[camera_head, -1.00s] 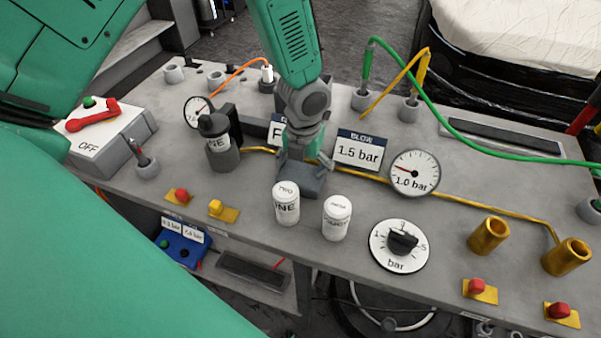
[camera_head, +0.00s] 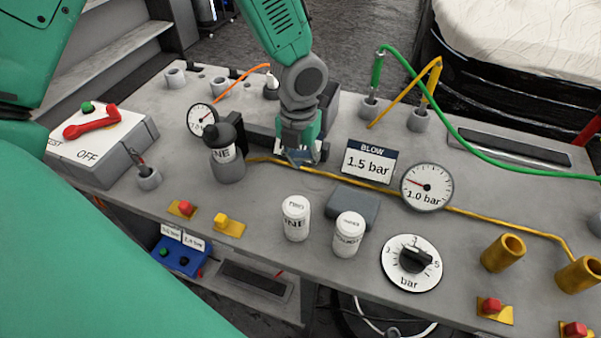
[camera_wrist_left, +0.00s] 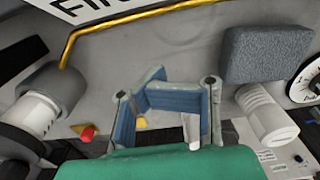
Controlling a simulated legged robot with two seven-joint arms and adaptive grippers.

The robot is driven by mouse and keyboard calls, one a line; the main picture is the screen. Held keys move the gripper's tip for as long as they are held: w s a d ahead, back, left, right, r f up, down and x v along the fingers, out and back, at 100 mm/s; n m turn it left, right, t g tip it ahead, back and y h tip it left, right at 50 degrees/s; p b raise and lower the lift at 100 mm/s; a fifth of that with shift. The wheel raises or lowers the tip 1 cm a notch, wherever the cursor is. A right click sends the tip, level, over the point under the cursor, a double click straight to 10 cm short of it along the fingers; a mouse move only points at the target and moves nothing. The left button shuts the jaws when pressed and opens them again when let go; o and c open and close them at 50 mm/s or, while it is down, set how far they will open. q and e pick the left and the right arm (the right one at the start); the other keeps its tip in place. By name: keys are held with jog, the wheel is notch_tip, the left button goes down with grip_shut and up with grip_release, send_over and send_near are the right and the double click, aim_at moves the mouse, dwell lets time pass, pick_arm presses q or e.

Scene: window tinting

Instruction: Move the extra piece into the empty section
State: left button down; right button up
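A loose dark grey block (camera_head: 352,207) lies flat on the bench behind two white bottles; it also shows at the upper right of the left wrist view (camera_wrist_left: 265,55). My left gripper (camera_head: 299,157) is low over the bench, left of and behind the block and apart from it. In the left wrist view its blue fingers (camera_wrist_left: 165,110) are apart, with bench and a yellow button showing between them and nothing held. It stands in front of a sign partly hidden by it in the head view. I cannot tell which section is the empty one. My right gripper is not in view.
White bottles (camera_head: 296,218) and (camera_head: 348,234) stand in front of the block. A dark-capped bottle (camera_head: 226,160) stands left of the gripper. A sign reading 1.5 bar (camera_head: 369,160), a gauge (camera_head: 427,187) and a yellow hose (camera_head: 500,217) lie to the right.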

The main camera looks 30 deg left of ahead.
pick_arm(q)
notch_tip(320, 180, up, 4)
jog(key=shift+d, duration=0.15)
jog(key=shift+c, duration=2.3)
grip_release()
jog(key=shift+r, duration=0.1)
